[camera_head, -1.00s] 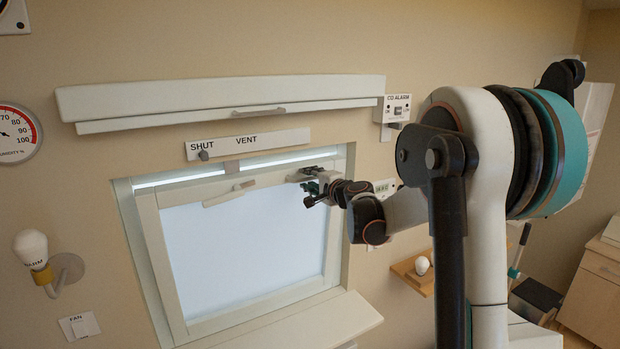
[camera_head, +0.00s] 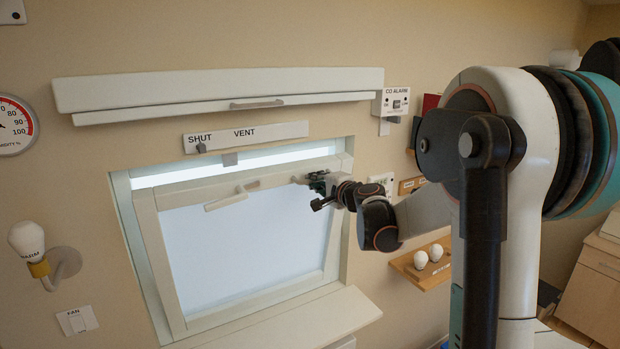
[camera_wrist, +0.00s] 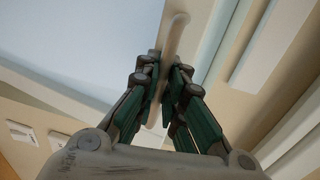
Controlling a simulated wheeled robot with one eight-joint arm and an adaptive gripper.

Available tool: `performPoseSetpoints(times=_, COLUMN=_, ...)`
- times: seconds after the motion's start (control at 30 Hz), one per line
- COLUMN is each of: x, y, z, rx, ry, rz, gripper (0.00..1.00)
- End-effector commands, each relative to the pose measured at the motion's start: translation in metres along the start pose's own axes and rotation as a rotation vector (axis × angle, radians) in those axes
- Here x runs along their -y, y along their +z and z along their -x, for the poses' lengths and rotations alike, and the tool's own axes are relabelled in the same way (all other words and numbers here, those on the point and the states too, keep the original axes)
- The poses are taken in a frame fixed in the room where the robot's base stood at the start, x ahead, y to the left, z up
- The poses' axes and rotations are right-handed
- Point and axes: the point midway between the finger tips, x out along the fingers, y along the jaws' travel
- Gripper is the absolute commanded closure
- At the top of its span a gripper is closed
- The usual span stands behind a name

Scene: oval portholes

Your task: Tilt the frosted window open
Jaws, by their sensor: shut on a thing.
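The frosted window (camera_head: 245,240) is a pale pane in an off-white sash. Its top edge leans out from the fixed frame (camera_head: 122,200), leaving a bright gap (camera_head: 240,163) above it; its bottom stays in the frame. A lever handle (camera_head: 232,198) sits slanted on the middle of the top rail. My gripper (camera_head: 318,190) is at the right end of the top rail. In the wrist view my gripper (camera_wrist: 166,85) is shut on a pale pull handle (camera_wrist: 175,38), its fingers on both sides. The gripper hides part of this handle in the head view.
Above is a plate marked SHUT and VENT (camera_head: 270,134), its knob (camera_head: 201,147) under SHUT, and a white ledge with a grey handle (camera_head: 258,104). A sill (camera_head: 320,318) juts out below. A CO alarm (camera_head: 395,101) and a small shelf (camera_head: 425,275) are at right, a wall lamp (camera_head: 28,240) at left.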

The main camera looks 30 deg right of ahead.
Motion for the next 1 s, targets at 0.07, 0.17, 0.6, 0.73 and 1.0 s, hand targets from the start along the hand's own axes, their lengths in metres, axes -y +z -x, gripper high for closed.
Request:
performPoseSetpoints(times=0.07, x=-0.004, y=0.000, z=0.008, rx=-0.001, ry=-0.001, rz=0.000, gripper=1.00)
performPoseSetpoints(times=0.17, x=-0.004, y=0.001, z=0.012, rx=0.000, ry=-0.001, rz=0.000, gripper=1.00)
performPoseSetpoints(times=0.6, x=-0.003, y=0.000, z=0.012, rx=0.000, ry=-0.001, rz=-0.001, gripper=0.70)
performPoseSetpoints(times=0.73, x=-0.003, y=0.000, z=0.012, rx=0.000, ry=-0.001, rz=-0.001, gripper=0.70)
performPoseSetpoints(times=1.0, x=-0.003, y=0.000, z=0.025, rx=-0.001, ry=-0.001, rz=-0.001, gripper=0.70)
